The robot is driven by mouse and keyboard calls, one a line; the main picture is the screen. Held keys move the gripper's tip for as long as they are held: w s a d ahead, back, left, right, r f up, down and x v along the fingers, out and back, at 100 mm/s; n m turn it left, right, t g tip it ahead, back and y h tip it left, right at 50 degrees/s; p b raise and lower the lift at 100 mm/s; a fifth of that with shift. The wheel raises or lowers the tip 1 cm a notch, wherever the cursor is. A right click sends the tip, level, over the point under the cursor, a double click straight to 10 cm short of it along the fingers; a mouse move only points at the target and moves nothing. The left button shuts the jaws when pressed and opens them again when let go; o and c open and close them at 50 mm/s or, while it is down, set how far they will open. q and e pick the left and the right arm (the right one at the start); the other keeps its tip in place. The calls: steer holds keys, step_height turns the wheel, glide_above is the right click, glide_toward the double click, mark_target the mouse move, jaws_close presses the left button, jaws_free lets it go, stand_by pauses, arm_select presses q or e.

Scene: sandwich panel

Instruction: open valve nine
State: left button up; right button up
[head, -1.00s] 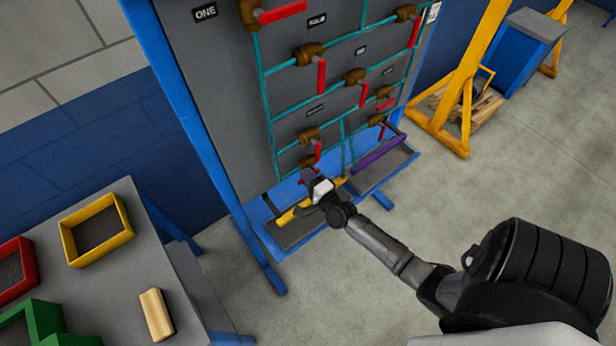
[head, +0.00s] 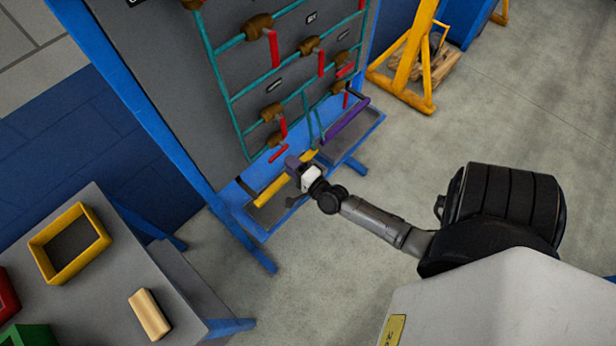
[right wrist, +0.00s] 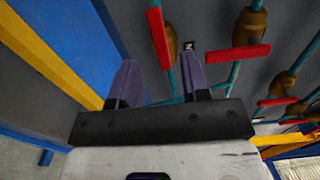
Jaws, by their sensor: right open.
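The panel (head: 170,70) carries several brown valves with red handles on teal pipes. I cannot read which label is nine. The lowest left valve (head: 272,141) has its red handle (head: 278,153) just above and left of my right gripper (head: 291,163). The gripper has purple fingers and hangs low before the panel, apart from that handle as far as I can tell. In the right wrist view the two fingers (right wrist: 160,80) stand wide apart with nothing between them. My left gripper is out of view.
A yellow bar (head: 270,188) and a purple bar (head: 345,122) edge the trays at the panel's foot. A table (head: 110,275) with a yellow bin (head: 44,262) and a wooden block (head: 149,315) stands at left. A yellow frame (head: 415,60) stands right; open floor lies between.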

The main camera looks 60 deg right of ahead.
steer(key=v, duration=0.7)
steer(key=shift+s, duration=0.25)
stand_by(0.5)
